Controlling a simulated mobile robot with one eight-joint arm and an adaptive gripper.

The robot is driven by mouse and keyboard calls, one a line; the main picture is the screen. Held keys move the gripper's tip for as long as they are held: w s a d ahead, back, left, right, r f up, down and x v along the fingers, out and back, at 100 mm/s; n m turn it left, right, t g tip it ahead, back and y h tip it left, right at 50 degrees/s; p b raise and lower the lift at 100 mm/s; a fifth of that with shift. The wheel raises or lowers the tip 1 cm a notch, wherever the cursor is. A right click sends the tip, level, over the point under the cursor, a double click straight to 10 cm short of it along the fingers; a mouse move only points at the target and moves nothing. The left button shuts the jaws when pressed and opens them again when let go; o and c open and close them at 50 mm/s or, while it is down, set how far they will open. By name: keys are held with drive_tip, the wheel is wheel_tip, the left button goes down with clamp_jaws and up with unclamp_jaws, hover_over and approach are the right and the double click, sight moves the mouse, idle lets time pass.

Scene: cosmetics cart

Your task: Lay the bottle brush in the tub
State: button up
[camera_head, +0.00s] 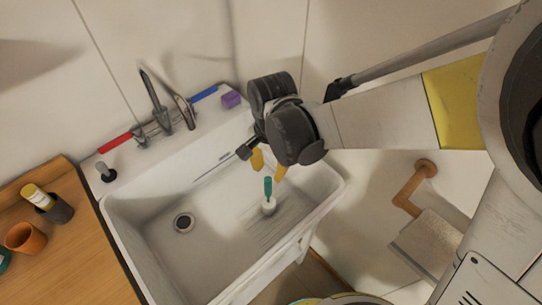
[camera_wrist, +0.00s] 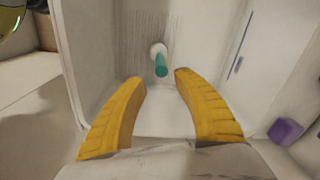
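The bottle brush has a teal handle (camera_head: 268,187) and a white head (camera_head: 269,206). It is inside the white sink tub (camera_head: 150,252), near the right end, with its handle pointing up toward my gripper. I cannot tell whether its head touches the tub floor. It also shows in the wrist view as a teal handle (camera_wrist: 161,65) below and beyond the fingertips. My gripper (camera_head: 269,167) is over the right part of the tub. Its yellow fingers are spread in the wrist view (camera_wrist: 158,77), with nothing between them, and the brush is apart from them.
A faucet (camera_head: 160,115) with red and blue handles stands along the back of the sink. A purple block (camera_head: 231,99) sits on the back ledge. A wooden counter (camera_head: 80,260) at left holds an orange cup (camera_head: 25,238) and a dark holder (camera_head: 58,210). The tub's left part, around the drain (camera_head: 184,222), is clear.

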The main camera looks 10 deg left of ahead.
drive_tip(key=shift+r, duration=0.85)
drive_tip(key=shift+d+r, duration=0.15)
drive_tip(key=shift+d, duration=0.05)
drive_tip(key=s+d+r+n+t, duration=0.1)
drive_tip(key=d+r, duration=0.3)
drive_tip(key=d, duration=0.4)
drive_tip(key=s+d+r+n+t, duration=0.2)
drive_tip(key=d+r+t, duration=0.1)
drive_tip(key=d, duration=0.5)
drive_tip(key=s+d+r+n+t, duration=0.1)
drive_tip(key=s+d+r+t, duration=0.1)
drive_tip(key=d+r, duration=0.3)
drive_tip(key=d+t, duration=0.1)
drive_tip(key=d, duration=0.3)
drive_tip(key=shift+s+r+n, duration=0.15)
drive_tip(key=shift+r+n, duration=0.1)
drive_tip(key=shift+n, duration=0.05)
drive_tip(key=shift+a, duration=0.1)
